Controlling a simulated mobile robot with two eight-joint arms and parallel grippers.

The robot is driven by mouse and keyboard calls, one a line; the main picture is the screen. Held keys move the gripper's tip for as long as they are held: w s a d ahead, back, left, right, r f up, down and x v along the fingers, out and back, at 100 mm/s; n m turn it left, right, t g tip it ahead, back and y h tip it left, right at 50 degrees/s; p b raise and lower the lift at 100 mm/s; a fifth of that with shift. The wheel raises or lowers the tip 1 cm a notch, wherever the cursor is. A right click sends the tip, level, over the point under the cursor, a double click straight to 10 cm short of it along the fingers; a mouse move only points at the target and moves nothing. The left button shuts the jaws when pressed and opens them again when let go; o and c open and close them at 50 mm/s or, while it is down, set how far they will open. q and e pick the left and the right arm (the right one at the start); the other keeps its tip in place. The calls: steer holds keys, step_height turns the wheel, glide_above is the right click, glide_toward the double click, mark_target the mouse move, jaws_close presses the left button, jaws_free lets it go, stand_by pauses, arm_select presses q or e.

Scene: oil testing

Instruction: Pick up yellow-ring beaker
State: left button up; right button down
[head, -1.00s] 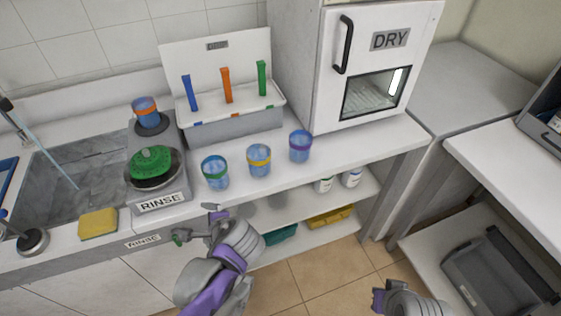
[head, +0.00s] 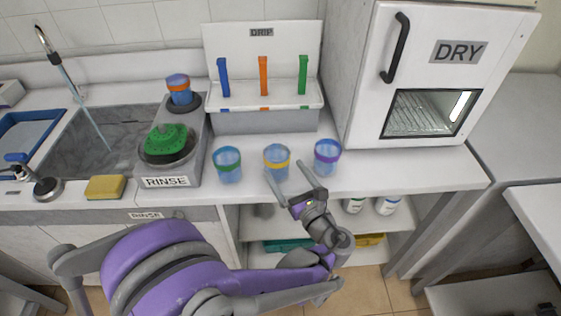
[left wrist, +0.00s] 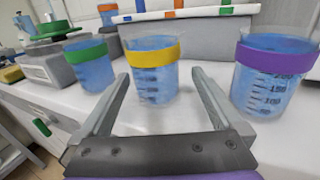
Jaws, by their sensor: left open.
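The yellow-ring beaker (head: 277,160) stands upright on the white counter, clear blue with a yellow band near its top. It is the middle one of three beakers in the row. My left gripper (head: 288,174) is open and empty at the beaker's front side, its fingers pointing toward it. In the left wrist view the yellow-ring beaker (left wrist: 154,80) is centred ahead, between the two spread finger ends. The palm is still well back from it. My right gripper is not in view.
A green-ring beaker (head: 228,166) stands to the left and a purple-ring beaker (head: 327,157) to the right, both close. Behind is the DRIP rack (head: 262,122). The RINSE device (head: 165,182) with an orange-ring beaker (head: 180,94) is left; the DRY cabinet (head: 420,60) is right.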

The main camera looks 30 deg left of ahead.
mark_target(272, 154)
arm_select(q)
steer(key=x, duration=0.3)
steer(key=shift+s+a+r, duration=0.15)
steer(key=shift+s+r, duration=0.05)
steer(key=x, duration=0.5)
steer(key=shift+w+a+f+p, duration=0.15)
steer(key=shift+a+p, duration=0.2)
steer(key=shift+c, duration=0.3)
steer(key=c, duration=1.2)
